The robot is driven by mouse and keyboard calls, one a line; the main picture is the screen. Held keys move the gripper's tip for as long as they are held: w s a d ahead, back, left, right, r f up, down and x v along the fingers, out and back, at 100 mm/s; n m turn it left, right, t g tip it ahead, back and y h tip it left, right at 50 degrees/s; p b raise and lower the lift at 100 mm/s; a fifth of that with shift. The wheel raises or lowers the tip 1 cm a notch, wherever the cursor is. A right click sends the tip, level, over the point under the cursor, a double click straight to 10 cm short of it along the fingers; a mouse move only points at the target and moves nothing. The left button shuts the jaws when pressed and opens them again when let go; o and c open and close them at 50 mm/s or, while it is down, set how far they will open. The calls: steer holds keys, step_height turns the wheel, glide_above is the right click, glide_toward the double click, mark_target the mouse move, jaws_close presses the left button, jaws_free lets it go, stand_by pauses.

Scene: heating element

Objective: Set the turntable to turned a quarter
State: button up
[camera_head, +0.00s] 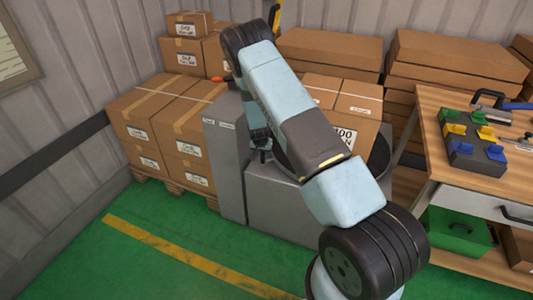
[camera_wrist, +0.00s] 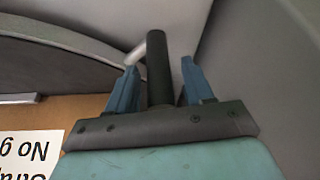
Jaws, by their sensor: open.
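The turntable is a dark disc (camera_head: 379,158) on a grey base (camera_head: 275,205), mostly hidden behind my arm in the head view. A taped carton (camera_head: 358,104) stands on it. In the wrist view the turntable's grey curved rim (camera_wrist: 75,38) crosses the upper left, with the carton (camera_wrist: 60,112) and its white label below. A black upright handle grip (camera_wrist: 158,65) on a pale metal rod stands between the two blue fingers of my gripper (camera_wrist: 160,88). The fingers are open, with gaps showing on both sides of the grip. In the head view my gripper (camera_head: 263,150) is small and partly hidden by the arm.
A tall grey cabinet (camera_head: 225,150) stands left of the base, close to my gripper. Stacked cartons (camera_head: 170,128) are on a pallet further left. A workbench (camera_head: 430,125) with coloured blocks is at right. The green floor in front is clear.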

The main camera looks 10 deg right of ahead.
steer(key=shift+w+d+f, duration=0.1)
steer(key=shift+w+f, duration=0.05)
steer(key=shift+f, duration=0.15)
jaws_close()
stand_by(0.4)
